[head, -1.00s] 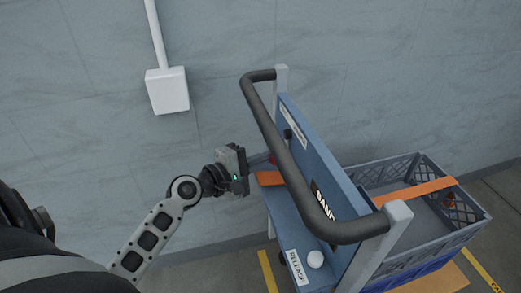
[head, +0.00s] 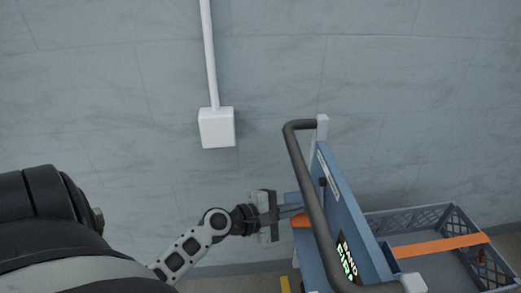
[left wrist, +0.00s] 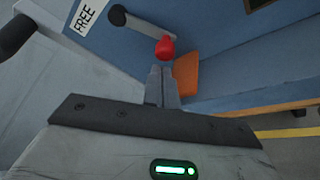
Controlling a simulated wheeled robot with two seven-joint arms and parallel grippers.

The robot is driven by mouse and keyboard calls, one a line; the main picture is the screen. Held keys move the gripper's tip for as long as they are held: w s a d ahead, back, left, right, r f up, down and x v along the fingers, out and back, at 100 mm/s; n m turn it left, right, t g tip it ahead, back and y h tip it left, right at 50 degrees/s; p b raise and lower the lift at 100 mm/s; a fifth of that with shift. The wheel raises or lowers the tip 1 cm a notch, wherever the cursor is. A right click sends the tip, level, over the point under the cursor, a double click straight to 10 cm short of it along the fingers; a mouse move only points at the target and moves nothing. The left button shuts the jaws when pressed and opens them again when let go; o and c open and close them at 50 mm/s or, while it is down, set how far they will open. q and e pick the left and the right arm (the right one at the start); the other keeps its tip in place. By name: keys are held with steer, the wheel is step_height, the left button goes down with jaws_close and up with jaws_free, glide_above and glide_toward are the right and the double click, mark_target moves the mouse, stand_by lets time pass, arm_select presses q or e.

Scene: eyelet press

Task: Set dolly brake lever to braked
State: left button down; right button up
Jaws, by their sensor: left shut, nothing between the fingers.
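The dolly's blue panel (head: 345,215) stands at the right of the head view. In the left wrist view a grey lever arm (left wrist: 142,28) with a red knob (left wrist: 165,48) runs from a black pivot (left wrist: 118,15) on the blue panel. A FREE label (left wrist: 87,14) is beside the pivot. My left gripper (head: 301,209) is behind the handlebar, close to the panel. Its fingers (left wrist: 161,72) are shut and empty, their tips just below the red knob; I cannot tell whether they touch it. In the head view the lever is hidden. My right gripper is not in view.
A dark handlebar (head: 308,190) arches in front of the panel. An orange piece (left wrist: 186,75) lies right beside the fingers. A grey crate (head: 455,262) with an orange strap (head: 440,246) is behind the panel. A white wall box (head: 216,128) is on the tiled wall.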

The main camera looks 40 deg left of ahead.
arm_select(q)
steer(key=b+v, duration=0.2)
steer(key=v, duration=1.2)
steer(key=shift+s, duration=0.2)
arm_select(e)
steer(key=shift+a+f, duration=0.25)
